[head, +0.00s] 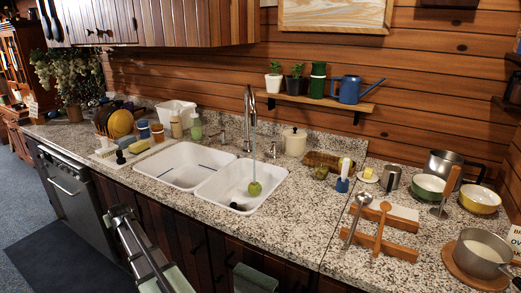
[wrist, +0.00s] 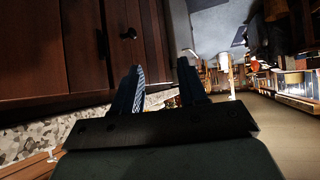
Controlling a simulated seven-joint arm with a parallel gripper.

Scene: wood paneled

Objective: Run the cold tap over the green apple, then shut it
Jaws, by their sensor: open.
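The green apple (head: 254,188) is in the right basin (head: 228,188) of the white double sink. A tall chrome faucet (head: 247,118) stands behind the sink. A thin pale stream (head: 254,150) runs from its spout down to the apple. Small chrome fittings (head: 220,141) stand beside the faucet; I cannot tell which is the cold tap. My gripper (wrist: 160,85) is open and empty in the wrist view, its two dark fingers apart, near dark wood cabinet fronts and below the counter. It is not clearly identifiable in the head view.
The left basin (head: 183,165) holds a thin blue item. A dish rack with plates (head: 120,123) and bottles stand to the left. A shelf (head: 320,101) with a blue watering can is above.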

